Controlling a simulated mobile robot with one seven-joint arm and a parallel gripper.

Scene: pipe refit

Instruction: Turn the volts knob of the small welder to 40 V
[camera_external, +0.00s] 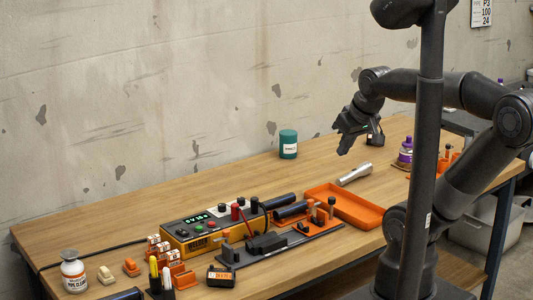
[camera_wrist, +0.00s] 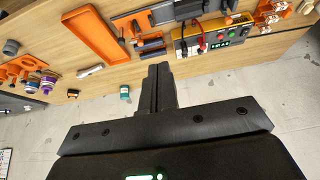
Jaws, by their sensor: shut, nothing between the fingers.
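The small welder (camera_external: 205,238) is a yellow and black box on the bench, left of centre. Its green lit display (camera_external: 195,219) is too small to read surely. Dark knobs (camera_external: 240,202) sit on its pale upper panel; I cannot tell which is the volts knob. The welder (camera_wrist: 238,26) also shows at the upper right of the wrist view, with its display (camera_wrist: 220,45) lit. My gripper (camera_external: 345,150) is raised above the back of the bench, right of and apart from the welder. In the wrist view its fingers (camera_wrist: 158,68) are together and empty.
An orange tray (camera_external: 345,208), a silver flashlight (camera_external: 355,174) and a teal jar (camera_external: 288,146) are on the bench. A dark fixture (camera_external: 275,248) with red and black leads stands against the welder's right side. A white bottle (camera_external: 73,274) stands at front left. Bare wood lies behind the welder.

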